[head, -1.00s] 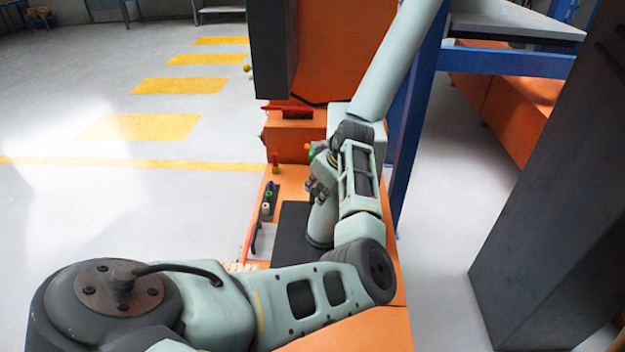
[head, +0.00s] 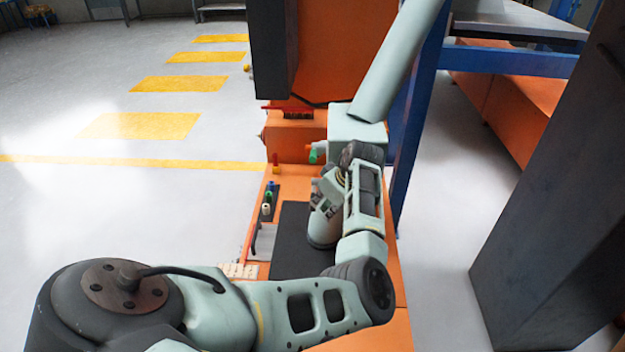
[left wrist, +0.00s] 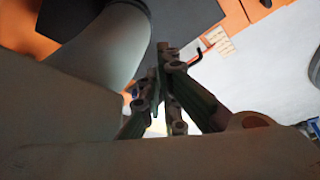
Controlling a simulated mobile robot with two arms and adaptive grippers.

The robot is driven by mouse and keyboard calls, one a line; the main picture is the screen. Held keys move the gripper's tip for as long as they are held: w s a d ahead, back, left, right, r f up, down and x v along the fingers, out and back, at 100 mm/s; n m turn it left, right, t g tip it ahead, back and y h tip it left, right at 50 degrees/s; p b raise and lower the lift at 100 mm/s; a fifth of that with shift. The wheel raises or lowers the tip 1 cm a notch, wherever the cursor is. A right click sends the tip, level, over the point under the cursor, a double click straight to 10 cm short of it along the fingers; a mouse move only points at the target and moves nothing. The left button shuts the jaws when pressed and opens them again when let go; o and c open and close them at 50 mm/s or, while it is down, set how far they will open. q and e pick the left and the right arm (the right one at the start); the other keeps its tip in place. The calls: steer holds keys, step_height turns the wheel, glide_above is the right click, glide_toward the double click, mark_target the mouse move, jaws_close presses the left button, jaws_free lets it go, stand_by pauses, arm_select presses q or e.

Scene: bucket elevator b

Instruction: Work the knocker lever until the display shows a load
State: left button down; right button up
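My left gripper (head: 322,192) hangs above the orange base, beside the dark mat. In the left wrist view its two fingers (left wrist: 167,50) come together at the tips, with nothing visible between them. A green knob-like part with an orange-red bit (head: 317,152) sticks out from the pale green box (head: 356,130) under the sloping pipe, a little beyond the gripper and apart from it. I cannot tell whether this is the knocker lever. No display face can be made out. My right gripper is not in view.
A red brush (head: 298,112) lies farther back. A blue post (head: 412,125) and a dark column (head: 545,190) stand at right. Floor at left is clear.

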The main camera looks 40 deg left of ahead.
arm_select(q)
steer(key=v, duration=1.3)
steer(key=shift+s+d, duration=0.25)
stand_by(0.6)
